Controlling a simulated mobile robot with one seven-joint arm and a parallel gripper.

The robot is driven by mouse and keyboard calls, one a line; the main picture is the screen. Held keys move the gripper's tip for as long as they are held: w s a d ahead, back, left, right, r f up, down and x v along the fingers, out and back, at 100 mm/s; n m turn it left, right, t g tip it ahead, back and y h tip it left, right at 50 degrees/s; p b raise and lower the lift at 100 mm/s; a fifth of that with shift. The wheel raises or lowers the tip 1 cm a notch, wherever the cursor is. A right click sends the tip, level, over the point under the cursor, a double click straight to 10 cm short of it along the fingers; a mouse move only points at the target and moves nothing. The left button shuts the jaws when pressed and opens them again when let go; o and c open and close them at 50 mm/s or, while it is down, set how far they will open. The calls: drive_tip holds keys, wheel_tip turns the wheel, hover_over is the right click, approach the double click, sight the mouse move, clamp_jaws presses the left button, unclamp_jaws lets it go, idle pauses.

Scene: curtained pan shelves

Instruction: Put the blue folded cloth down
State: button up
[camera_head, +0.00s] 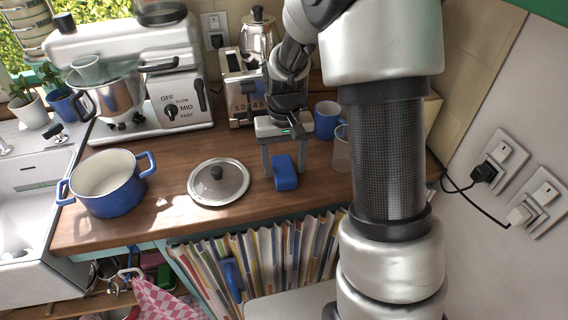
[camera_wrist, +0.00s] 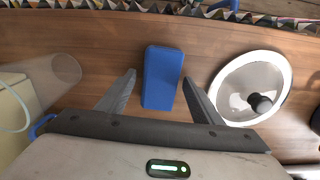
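The blue folded cloth (camera_head: 285,176) is a small rounded block lying on the wooden counter (camera_head: 325,187), right of the glass lid. In the wrist view the blue folded cloth (camera_wrist: 162,77) lies between the two fingers of my gripper (camera_wrist: 159,77), with wood showing on both sides of it. My gripper (camera_head: 283,172) points down over the cloth, with its fingers spread apart and none visibly gripping it. How high the fingertips are above the counter is hard to tell.
A round glass lid (camera_head: 219,183) lies left of the cloth, and a blue pot (camera_head: 107,187) stands farther left. A blue mug (camera_head: 327,120), a clear glass (camera_head: 342,150) and a toaster (camera_head: 241,90) stand nearby. A patterned curtain (camera_head: 262,258) hangs below the front edge.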

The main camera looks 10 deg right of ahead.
drive_tip(key=shift+r, duration=0.1)
wheel_tip(320, 180, up, 17)
drive_tip(key=p, duration=0.1)
drive_tip(key=shift+r, duration=0.15)
idle(0.4)
clamp_jaws()
idle(0.5)
idle(1.0)
